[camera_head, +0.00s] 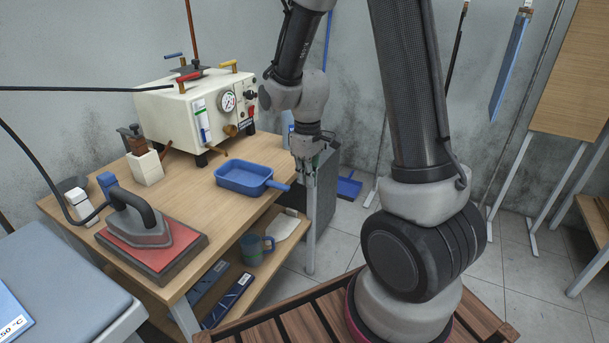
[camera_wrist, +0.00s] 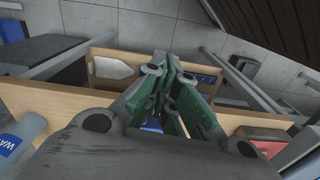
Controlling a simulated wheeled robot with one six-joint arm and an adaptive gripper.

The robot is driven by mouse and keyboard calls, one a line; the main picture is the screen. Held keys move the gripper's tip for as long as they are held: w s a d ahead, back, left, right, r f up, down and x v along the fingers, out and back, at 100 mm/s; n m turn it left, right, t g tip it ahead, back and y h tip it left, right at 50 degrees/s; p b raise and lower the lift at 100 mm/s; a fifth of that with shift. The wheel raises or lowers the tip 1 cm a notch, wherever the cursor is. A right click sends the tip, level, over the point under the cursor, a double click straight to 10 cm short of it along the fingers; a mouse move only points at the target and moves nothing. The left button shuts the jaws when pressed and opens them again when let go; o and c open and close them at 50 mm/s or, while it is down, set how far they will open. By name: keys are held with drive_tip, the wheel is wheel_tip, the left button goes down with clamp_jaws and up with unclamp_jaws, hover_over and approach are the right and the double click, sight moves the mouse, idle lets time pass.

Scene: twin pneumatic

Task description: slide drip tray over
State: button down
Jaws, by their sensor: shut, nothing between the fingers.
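The blue drip tray (camera_head: 240,180) is a shallow rectangular pan lying flat on the wooden table. Its short handle (camera_head: 278,186) points right, toward the table's right edge. My gripper (camera_head: 304,180) points down beside that edge, close to the end of the handle. I cannot tell in the head view whether they touch. In the wrist view my gripper's green-sided fingers (camera_wrist: 172,68) come together at the tips with nothing held. A sliver of blue shows between the fingers low in that view; most of the tray is hidden there.
A cream pneumatic unit (camera_head: 197,108) with a gauge stands at the table's back. A grey iron (camera_head: 143,226) rests on a red pad in front, left of the tray. A lower shelf holds a blue-green mug (camera_head: 254,249). The table between iron and tray is clear.

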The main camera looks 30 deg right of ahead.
sight(277, 184)
drive_tip(key=w+a+f, duration=0.1)
drive_tip(key=w+f, duration=0.2)
drive_tip(key=f, duration=0.4)
drive_tip(key=shift+w+a, duration=0.2)
drive_tip(key=shift+a, duration=0.2)
drive_tip(key=w+a, duration=0.1)
drive_tip(key=w, duration=0.1)
drive_tip(key=w+a, duration=0.1)
drive_tip(key=w, duration=0.1)
drive_tip(key=w+a, duration=0.1)
drive_tip(key=w, duration=0.1)
drive_tip(key=shift+w+a, duration=0.1)
drive_tip(key=shift+a, duration=0.1)
